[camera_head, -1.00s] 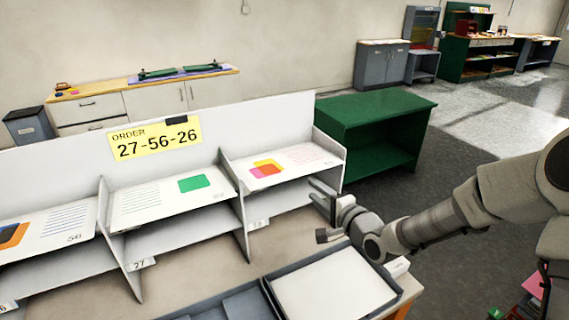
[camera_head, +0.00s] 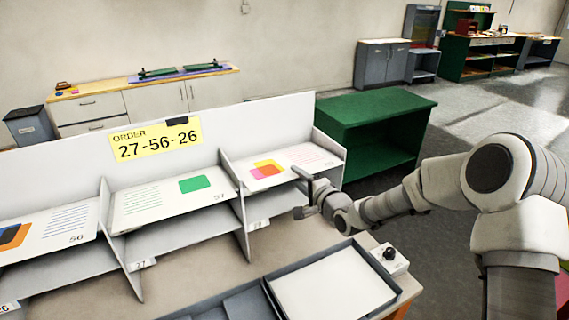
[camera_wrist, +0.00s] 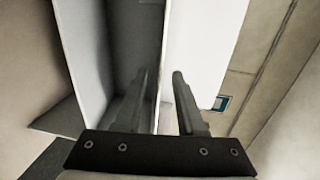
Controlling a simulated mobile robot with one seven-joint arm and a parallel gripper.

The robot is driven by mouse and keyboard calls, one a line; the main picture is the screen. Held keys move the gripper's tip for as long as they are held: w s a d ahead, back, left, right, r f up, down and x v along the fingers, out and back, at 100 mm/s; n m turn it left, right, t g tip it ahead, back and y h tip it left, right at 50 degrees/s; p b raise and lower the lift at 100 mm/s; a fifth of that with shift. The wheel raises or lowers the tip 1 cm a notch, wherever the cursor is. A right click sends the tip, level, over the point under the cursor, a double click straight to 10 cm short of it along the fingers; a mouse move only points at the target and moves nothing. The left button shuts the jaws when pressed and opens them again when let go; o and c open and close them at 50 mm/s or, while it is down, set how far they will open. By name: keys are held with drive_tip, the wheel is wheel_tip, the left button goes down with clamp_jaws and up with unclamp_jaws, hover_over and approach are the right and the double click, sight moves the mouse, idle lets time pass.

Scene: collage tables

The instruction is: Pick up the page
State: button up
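Three printed pages lie on the upper shelves of a white sorting rack. The left page (camera_head: 60,228) has orange and blue shapes and the number 56. The middle page (camera_head: 150,200) has a green patch. The right page (camera_head: 297,160) has overlapping yellow, orange and pink squares. My gripper (camera_head: 300,192) is open at the front of the right compartment, one finger up by the page's front edge and one lower.
Dividers (camera_head: 236,195) separate the compartments. A dark tray (camera_head: 268,297) holding a white sheet (camera_head: 335,287) lies on the table below, beside a small box with a black knob (camera_head: 389,256). A green cabinet (camera_head: 375,112) stands behind.

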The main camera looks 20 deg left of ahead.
clamp_jaws()
idle(1.4)
